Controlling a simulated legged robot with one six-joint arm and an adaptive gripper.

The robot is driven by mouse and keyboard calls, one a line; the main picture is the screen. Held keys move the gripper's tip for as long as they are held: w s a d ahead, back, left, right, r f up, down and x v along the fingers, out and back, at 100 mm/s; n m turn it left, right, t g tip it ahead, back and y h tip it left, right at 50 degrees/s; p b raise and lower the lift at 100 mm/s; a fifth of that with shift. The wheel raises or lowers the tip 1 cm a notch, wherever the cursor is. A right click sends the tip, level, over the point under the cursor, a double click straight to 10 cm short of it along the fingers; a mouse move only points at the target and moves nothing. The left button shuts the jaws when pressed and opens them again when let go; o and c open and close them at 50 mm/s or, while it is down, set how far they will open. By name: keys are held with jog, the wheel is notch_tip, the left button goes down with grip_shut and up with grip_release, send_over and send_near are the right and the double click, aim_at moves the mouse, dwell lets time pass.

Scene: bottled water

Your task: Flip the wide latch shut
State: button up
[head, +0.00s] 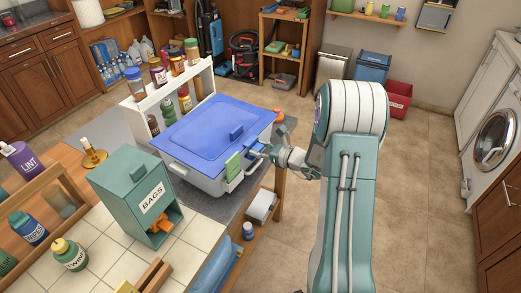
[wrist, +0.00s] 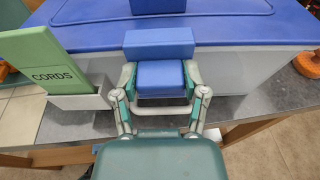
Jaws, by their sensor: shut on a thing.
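A grey-white bin (head: 200,180) with a blue lid (head: 190,137) stands on the counter; the lid also shows in the wrist view (wrist: 90,22). The wide blue latch (wrist: 160,43) is on the bin's front, with a flat upper part and a blue block below it. My gripper (wrist: 160,88) has its two fingers on either side of the lower blue block and is shut on it. In the head view my gripper (head: 266,152) is at the bin's front edge, where the latch is small and partly hidden.
A green CORDS card (wrist: 48,62) in a small white holder stands close left of my gripper. A spice rack (head: 168,95) stands behind the bin, and a green BAGS box (head: 135,190) is to its left.

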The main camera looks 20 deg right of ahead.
jog(key=shift+w+a+g, duration=0.1)
jog(key=shift+g, duration=0.3)
jog(key=o, duration=1.2)
jog(key=shift+c, duration=0.2)
jog(key=v, duration=1.2)
jog(key=shift+a, duration=0.15)
